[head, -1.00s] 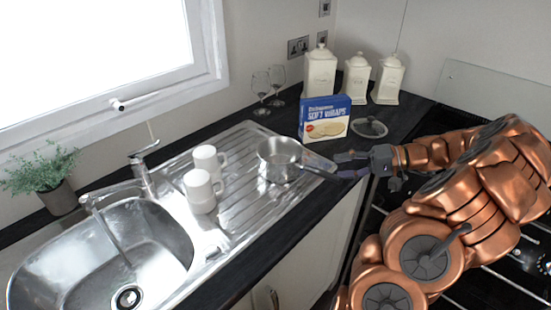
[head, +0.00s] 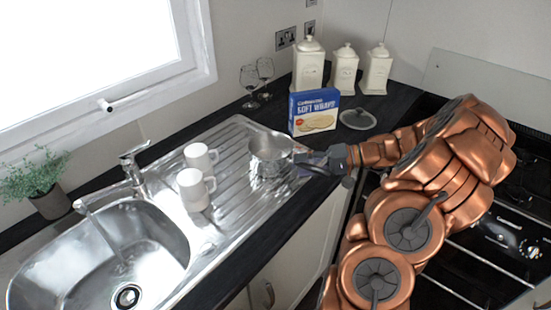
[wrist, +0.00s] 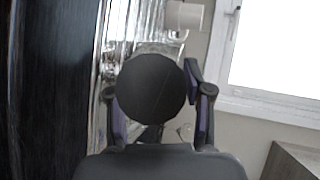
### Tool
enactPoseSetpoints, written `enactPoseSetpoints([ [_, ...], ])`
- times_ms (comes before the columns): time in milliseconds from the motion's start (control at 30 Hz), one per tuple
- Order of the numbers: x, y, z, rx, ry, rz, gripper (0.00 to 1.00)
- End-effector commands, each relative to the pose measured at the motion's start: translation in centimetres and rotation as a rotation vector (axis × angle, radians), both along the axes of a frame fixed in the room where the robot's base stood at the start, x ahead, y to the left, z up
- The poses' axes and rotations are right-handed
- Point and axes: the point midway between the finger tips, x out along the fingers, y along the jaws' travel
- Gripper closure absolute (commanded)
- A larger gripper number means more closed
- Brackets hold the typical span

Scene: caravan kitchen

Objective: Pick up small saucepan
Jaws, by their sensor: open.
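The small saucepan (head: 268,158) is shiny steel and stands upright on the ribbed drainer, with its handle side toward the right. My gripper (head: 303,163) is at that side, close to the pan's wall, and covers most of the handle. In the wrist view my gripper (wrist: 153,90) has its two fingers apart. A dark round shape fills the space between them and hides what lies behind; it may be the handle seen end-on. Whether the fingers touch it I cannot tell.
Two white mugs (head: 196,188) stand left of the pan. A blue wraps box (head: 314,111), a lid (head: 357,119), wine glasses (head: 250,80) and cream canisters (head: 344,70) stand behind. The sink (head: 97,262) is at left, the hob (head: 490,252) at right.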

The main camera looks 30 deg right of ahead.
Motion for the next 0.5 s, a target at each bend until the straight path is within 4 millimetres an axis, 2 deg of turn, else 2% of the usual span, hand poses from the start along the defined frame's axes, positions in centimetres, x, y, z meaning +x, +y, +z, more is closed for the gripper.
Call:
enactPoseSetpoints([
  [233,0.06,0.01,-0.07,-0.001,0.000,-0.002,0.50],
  [500,0.04,-0.01,-0.08,-0.001,0.001,-0.002,0.79],
])
